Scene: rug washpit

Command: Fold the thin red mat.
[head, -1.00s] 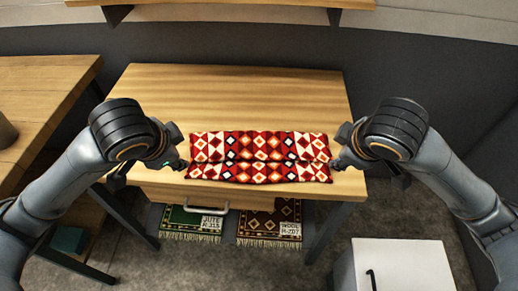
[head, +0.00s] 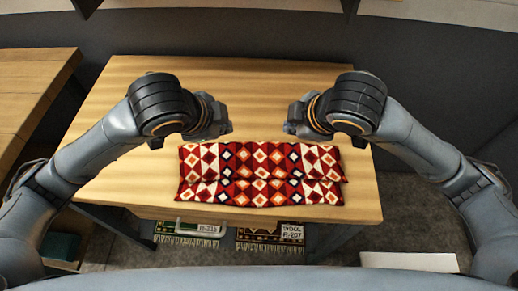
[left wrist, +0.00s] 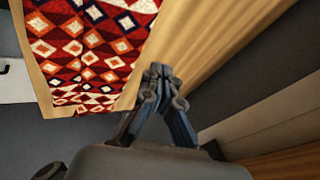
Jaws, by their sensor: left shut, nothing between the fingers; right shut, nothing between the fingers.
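The thin red mat (head: 262,172) has a red, white, orange and dark diamond pattern. It lies on the wooden table near its front edge as a wide, short strip, with a crease running along its length. It also shows at the upper left in the left wrist view (left wrist: 85,50). My left gripper (head: 222,128) is above the table, behind the mat's left part. Its fingers are shut and empty in the left wrist view (left wrist: 160,75), apart from the mat. My right gripper (head: 292,128) is behind the mat's right part, shut and empty; its fingertips are small here.
The wooden table (head: 240,82) is bare behind the mat. Another wooden table (head: 30,95) stands at the left. Below the front edge are fringed rugs with labels (head: 272,238) and a white surface (head: 410,262) at the lower right.

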